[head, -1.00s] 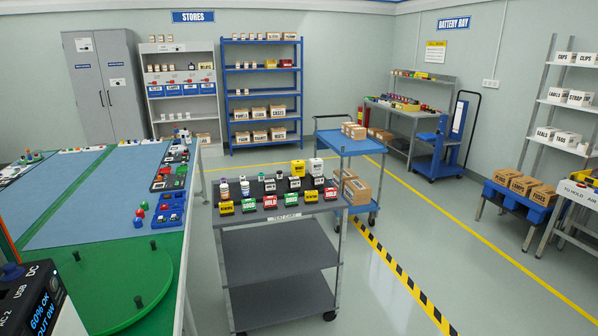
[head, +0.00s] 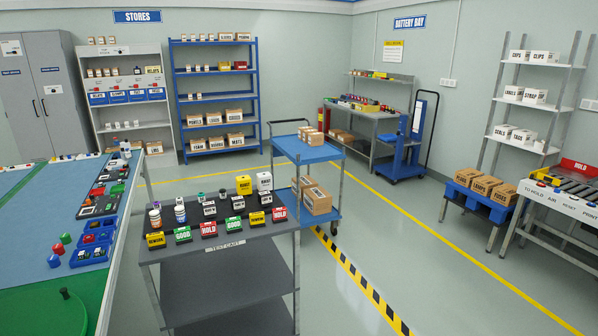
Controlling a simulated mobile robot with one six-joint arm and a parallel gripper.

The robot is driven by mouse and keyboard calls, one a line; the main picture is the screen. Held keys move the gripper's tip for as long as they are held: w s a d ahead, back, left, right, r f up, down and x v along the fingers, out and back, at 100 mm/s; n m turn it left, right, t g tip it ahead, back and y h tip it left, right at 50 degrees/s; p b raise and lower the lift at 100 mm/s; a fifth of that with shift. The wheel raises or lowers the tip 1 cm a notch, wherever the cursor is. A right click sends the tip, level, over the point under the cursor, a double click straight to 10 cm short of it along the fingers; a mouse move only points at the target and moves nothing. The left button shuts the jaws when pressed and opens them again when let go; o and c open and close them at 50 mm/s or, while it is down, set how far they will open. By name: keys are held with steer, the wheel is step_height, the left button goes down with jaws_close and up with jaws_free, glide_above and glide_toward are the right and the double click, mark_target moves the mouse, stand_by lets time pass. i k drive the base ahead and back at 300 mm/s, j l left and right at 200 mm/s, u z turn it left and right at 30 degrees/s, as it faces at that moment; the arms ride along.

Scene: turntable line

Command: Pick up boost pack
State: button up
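No label that I can read clearly names a boost pack. On the grey test cart (head: 219,258), a yellow block (head: 244,185) and a white block (head: 264,181) stand upright at the back right, with lettering too small to read surely. Smaller dark blocks with white labels (head: 210,208) stand in the middle, beside white bottles (head: 180,211) at the left. Along the front edge stand cards such as a red HOLD card (head: 209,230) and a green GOOD card (head: 183,234). The battery bay bench (head: 372,113) at the back holds small coloured items. My gripper is in no view.
A blue-topped trolley (head: 307,148) with cartons stands just behind the test cart. A long blue-and-green table (head: 40,240) fills the left. A blue pallet stand (head: 480,203) and a roller bench (head: 570,204) are at right. The floor (head: 420,240) between is clear.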

mark_target(244, 183)
steer(key=i+l, duration=0.25)
steer(key=i, duration=0.2)
steer(key=i+l+z, duration=0.1)
steer(key=i+l, duration=0.15)
steer(key=i, duration=0.2)
steer(key=i+l, duration=0.2)
steer(key=i, duration=0.3)
steer(key=i+l+z, duration=0.1)
steer(key=i+l, duration=0.15)
steer(key=i, duration=0.2)
steer(key=i+l, duration=0.15)
steer(key=i, duration=0.35)
steer(key=i+l+z, duration=0.1)
steer(key=i, duration=0.35)
steer(key=i+j+u, duration=0.2)
steer(key=u, duration=0.2)
steer(key=i+j+u, duration=0.15)
steer(key=i+u, duration=0.15)
steer(key=u, duration=0.15)
steer(key=i+j+u, duration=0.1)
steer(key=i+u, duration=0.15)
steer(key=u, duration=0.15)
steer(key=i+u, duration=0.25)
steer(key=u, duration=0.2)
steer(key=i+l+u, duration=0.15)
steer(key=u, duration=0.25)
steer(key=i+l+u, duration=0.25)
steer(key=u, duration=0.2)
steer(key=i, duration=0.1)
